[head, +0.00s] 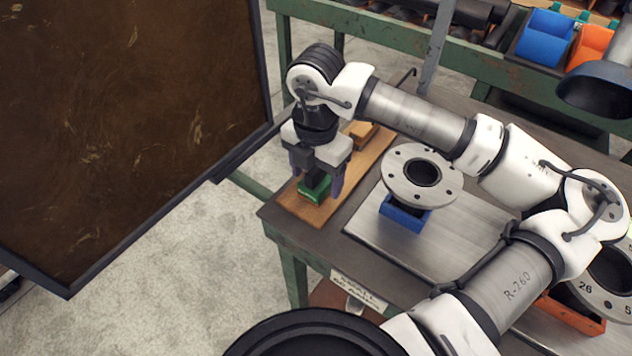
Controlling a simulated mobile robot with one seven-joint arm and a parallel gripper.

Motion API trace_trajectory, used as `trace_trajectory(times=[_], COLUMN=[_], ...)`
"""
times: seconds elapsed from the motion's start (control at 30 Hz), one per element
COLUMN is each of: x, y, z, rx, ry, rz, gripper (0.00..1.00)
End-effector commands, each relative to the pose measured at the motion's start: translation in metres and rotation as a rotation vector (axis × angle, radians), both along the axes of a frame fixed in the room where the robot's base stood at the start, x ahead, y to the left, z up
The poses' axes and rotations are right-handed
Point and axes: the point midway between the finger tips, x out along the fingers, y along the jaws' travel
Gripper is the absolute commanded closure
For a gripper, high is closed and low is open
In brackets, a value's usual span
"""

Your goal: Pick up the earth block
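A small green block (314,190) with a dark upper part stands on a wooden board at the left end of the workbench. It is the likely earth block, though no label on it can be read. My gripper (316,186) points down over it, with one finger on its left and the other on its right. The fingers are wide apart and look open. The gripper's dark body hides part of the block's top, and I cannot tell whether either finger touches it.
The wooden board (345,188) also carries a tan wooden block (360,131) behind the gripper. A flanged pipe (421,173) rests on a blue support (403,213) on a metal plate (455,238) to the right. A dark framed panel (130,90) stands close on the left.

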Motion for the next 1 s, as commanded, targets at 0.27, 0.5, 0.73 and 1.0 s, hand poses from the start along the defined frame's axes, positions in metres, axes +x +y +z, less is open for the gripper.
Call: trace_trajectory(times=[0.27,0.5,0.73,1.0], x=[0.000,0.000,0.001,0.001], y=[0.000,0.000,0.000,-0.001], z=[0.000,0.001,0.007,0.045], rx=[0.000,0.000,0.000,-0.003], ry=[0.000,-0.001,-0.002,-0.005], rz=[0.000,0.000,-0.001,-0.002], gripper=[0.66,0.77,0.77,0.77])
